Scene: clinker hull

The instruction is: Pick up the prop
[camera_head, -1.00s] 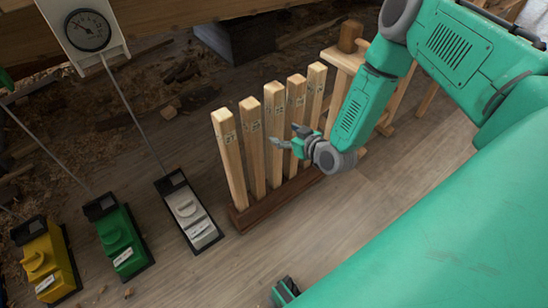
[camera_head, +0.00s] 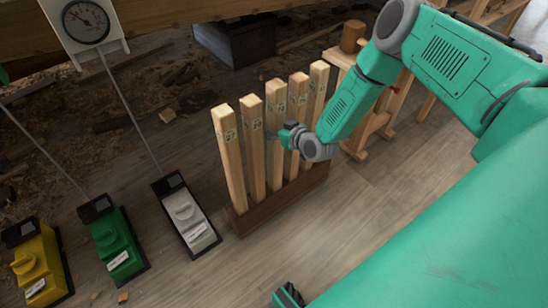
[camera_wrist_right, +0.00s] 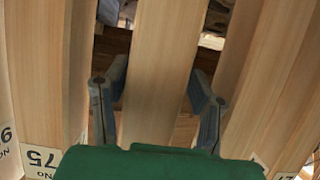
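Several upright square wooden props with number labels stand in a row in a dark wooden rack (camera_head: 240,221), right of centre in the head view. My right gripper (camera_head: 276,136) is at mid-height of the middle prop (camera_head: 276,92), partly hidden among the posts. In the right wrist view, the two grey fingers (camera_wrist_right: 158,84) stand one on each side of a prop (camera_wrist_right: 163,60). A narrow gap shows at the left finger; the right fingertip is very close to the wood, and contact is unclear. Its label is hidden there.
Neighbouring props (camera_head: 230,150) stand close on both sides. White (camera_head: 187,217), green (camera_head: 116,243) and yellow (camera_head: 38,268) boxes stand left on the floor. A dial gauge (camera_head: 86,22) is at upper left. A wooden trestle (camera_head: 372,130) stands behind right.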

